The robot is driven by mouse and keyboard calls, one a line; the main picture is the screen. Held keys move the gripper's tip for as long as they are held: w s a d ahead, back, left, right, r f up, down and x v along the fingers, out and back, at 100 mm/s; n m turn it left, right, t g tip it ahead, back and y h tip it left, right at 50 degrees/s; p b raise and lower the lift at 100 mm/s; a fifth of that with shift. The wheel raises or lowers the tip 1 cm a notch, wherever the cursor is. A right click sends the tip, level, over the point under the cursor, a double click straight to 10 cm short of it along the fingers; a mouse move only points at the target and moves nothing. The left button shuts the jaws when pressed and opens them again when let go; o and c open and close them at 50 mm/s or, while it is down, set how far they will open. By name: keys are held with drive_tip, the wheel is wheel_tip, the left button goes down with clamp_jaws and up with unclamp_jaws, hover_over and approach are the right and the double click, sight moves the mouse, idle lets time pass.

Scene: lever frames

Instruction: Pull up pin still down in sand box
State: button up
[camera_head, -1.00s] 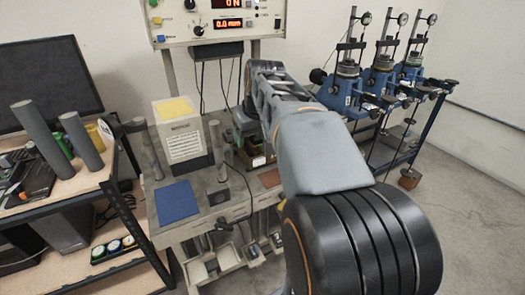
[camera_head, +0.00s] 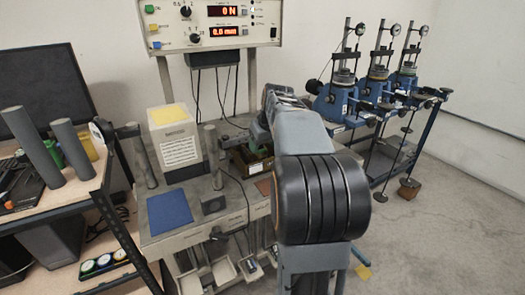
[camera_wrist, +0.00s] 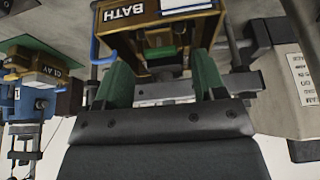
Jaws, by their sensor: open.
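My gripper (camera_wrist: 164,76) shows in the wrist view with two green fingers spread apart and nothing clearly held between them. A brown box lettered BATH (camera_wrist: 158,14) lies just beyond the fingertips, with a small green block (camera_wrist: 160,52) on its near side, between the fingers in the picture. The wrist picture is upside down. In the head view the brown box (camera_head: 252,163) stands on the grey bench, partly behind my arm, which hides the gripper there. I cannot read a SAND label or make out a pin for certain.
Three blue lever frames (camera_head: 375,85) stand on a rack at right. A white box (camera_head: 177,143) and blue mat (camera_head: 169,210) occupy the bench.

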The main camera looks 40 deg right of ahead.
sight(261, 153)
drive_tip(key=shift+x, duration=1.45)
